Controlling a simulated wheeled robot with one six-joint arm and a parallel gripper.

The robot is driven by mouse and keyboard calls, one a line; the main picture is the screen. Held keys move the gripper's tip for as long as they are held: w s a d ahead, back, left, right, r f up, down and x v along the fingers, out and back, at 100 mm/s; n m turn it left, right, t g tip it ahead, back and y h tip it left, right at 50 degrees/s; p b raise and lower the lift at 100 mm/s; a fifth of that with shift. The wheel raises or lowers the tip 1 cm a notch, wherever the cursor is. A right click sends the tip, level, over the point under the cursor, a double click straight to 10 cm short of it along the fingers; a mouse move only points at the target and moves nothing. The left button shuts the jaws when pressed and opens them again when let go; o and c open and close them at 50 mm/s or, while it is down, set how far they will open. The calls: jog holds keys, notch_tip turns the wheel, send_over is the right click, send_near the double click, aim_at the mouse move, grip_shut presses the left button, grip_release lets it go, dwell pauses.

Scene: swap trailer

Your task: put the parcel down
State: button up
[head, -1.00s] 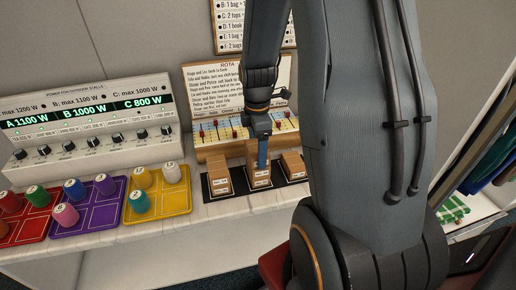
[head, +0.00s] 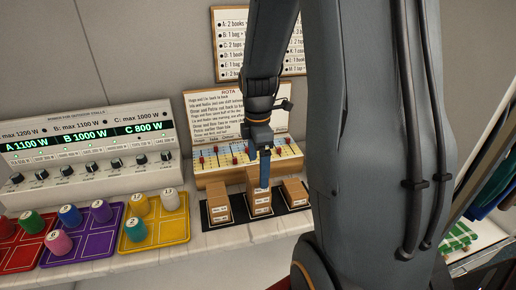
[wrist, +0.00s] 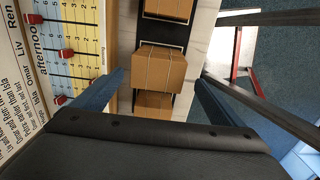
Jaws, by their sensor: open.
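Three brown parcels stand in a row on black mats on the white counter: a left parcel (head: 218,209), a middle parcel (head: 257,201) and a right parcel (head: 295,195). The middle one stands taller in the head view; I cannot tell whether it is one box or a stack. My gripper (head: 265,170) points down over the middle parcel, its blue fingers partly hiding it. In the wrist view my gripper (wrist: 161,78) is open, one finger on either side of the middle parcel (wrist: 160,66), with visible gaps.
Behind the parcels stands a rota board (head: 240,117) with red sliders (head: 247,154), close to my gripper. At left are a power panel (head: 90,145) and red, purple and yellow trays (head: 150,241) with coloured pegs. Clothes hang at the right.

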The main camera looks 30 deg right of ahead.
aim_at(258, 175)
notch_tip(258, 175, up, 7)
jog(key=b, duration=0.1)
jog(key=s+a+f+m, duration=0.3)
jog(key=a+m, duration=0.3)
jog(key=m, duration=0.1)
jog(key=s+a+f+m+t, duration=0.1)
jog(key=s+a+f+m, duration=0.1)
jog(key=s+a+m, duration=0.2)
jog(key=a+m, duration=0.2)
jog(key=m, duration=0.1)
jog(key=shift+s+a+f+m+t, duration=0.3)
jog(key=shift+a+f+m, duration=0.1)
jog(key=shift+f+b, duration=0.75)
jog(key=shift+b, duration=0.1)
